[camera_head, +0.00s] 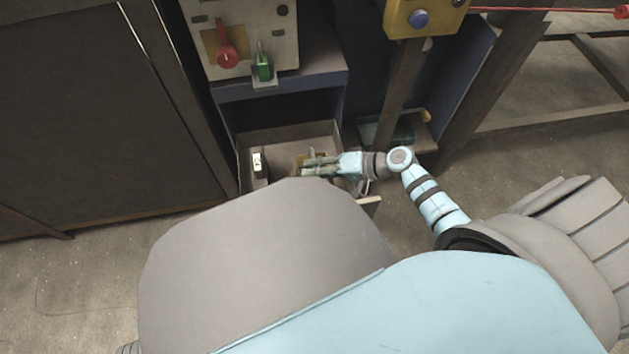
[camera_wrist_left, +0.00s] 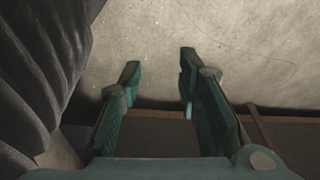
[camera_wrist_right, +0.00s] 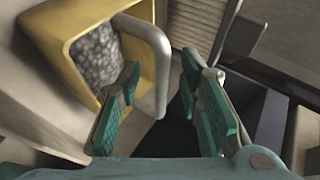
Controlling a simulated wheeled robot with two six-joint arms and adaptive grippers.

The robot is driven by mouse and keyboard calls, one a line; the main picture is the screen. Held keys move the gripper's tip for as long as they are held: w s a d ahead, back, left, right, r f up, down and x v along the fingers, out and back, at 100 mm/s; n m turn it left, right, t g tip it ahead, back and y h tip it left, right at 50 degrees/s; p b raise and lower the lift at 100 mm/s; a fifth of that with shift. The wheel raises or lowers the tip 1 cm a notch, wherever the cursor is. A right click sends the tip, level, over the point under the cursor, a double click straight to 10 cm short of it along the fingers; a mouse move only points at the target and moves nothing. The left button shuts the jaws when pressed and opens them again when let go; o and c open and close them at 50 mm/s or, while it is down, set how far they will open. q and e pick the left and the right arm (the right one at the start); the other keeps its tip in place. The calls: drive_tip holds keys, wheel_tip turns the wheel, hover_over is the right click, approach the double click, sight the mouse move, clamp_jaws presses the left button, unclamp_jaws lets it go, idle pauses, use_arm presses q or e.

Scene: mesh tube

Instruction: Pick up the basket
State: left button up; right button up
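The basket (camera_wrist_right: 67,52) looks like a yellow-rimmed box with grey, mesh-like contents and a pale rounded handle (camera_wrist_right: 157,60). In the head view a small yellow part of it (camera_head: 301,158) shows inside an open drawer, mostly behind my right gripper (camera_head: 308,166). In the right wrist view my right gripper (camera_wrist_right: 160,85) is open. Its left finger is in front of the basket's opening, and the handle shows between the two fingers. I cannot tell whether they touch. My left gripper (camera_wrist_left: 160,70) is open and empty above the floor; it does not show in the head view.
The open drawer (camera_head: 290,131) is under a machine panel with a red switch (camera_head: 227,55). A small white-labelled item (camera_head: 259,165) is at the drawer's left. A yellow box with a blue button (camera_head: 419,19) stands at upper right. A dark cabinet (camera_head: 90,110) fills the left.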

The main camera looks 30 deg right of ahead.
drive_tip(key=shift+w+a+f, duration=0.2)
clamp_jaws()
drive_tip(key=shift+r, duration=0.25)
idle(0.3)
